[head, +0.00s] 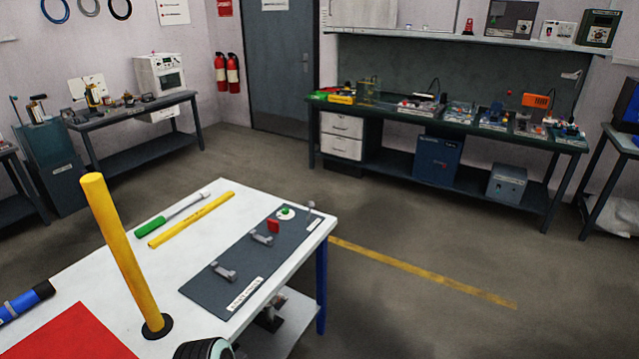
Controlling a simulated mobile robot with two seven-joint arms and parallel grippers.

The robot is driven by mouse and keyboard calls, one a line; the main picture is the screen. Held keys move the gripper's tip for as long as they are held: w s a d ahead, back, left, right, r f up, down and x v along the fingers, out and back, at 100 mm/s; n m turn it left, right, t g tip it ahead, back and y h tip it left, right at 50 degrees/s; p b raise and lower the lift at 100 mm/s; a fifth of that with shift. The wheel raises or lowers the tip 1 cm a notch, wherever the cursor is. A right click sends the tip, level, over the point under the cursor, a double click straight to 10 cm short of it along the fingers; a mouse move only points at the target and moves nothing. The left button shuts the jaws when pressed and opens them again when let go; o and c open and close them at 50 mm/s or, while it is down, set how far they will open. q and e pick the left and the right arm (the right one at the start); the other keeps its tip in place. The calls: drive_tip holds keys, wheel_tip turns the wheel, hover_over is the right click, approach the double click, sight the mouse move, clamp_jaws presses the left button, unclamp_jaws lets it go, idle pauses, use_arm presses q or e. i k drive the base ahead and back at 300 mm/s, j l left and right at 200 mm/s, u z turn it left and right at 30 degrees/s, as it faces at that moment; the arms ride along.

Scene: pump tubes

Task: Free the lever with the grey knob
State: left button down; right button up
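A dark grey panel (212,292) lies along the right side of the white table. Two grey lever-like fittings are on it, one near (223,271) and one farther back (262,237). A small red part (273,227) and a green round button (285,212) are behind them. A small grey rounded knob (311,205) stands at the panel's far right corner. I cannot tell which of these grey parts is the lever's knob, or what holds it. Neither of my grippers is in view.
A yellow post (122,250) stands upright on the white table (110,262). A green-handled screwdriver (150,227), a yellow strip (190,220), a blue-black tool (28,302) and a red sheet (65,335) lie there. A partly cut-off round object (205,348) is at the bottom edge.

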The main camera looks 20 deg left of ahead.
sight(310, 205)
drive_tip(key=i+l+u, duration=0.1)
drive_tip(key=i+u, duration=0.3)
drive_tip(key=i, duration=1.65)
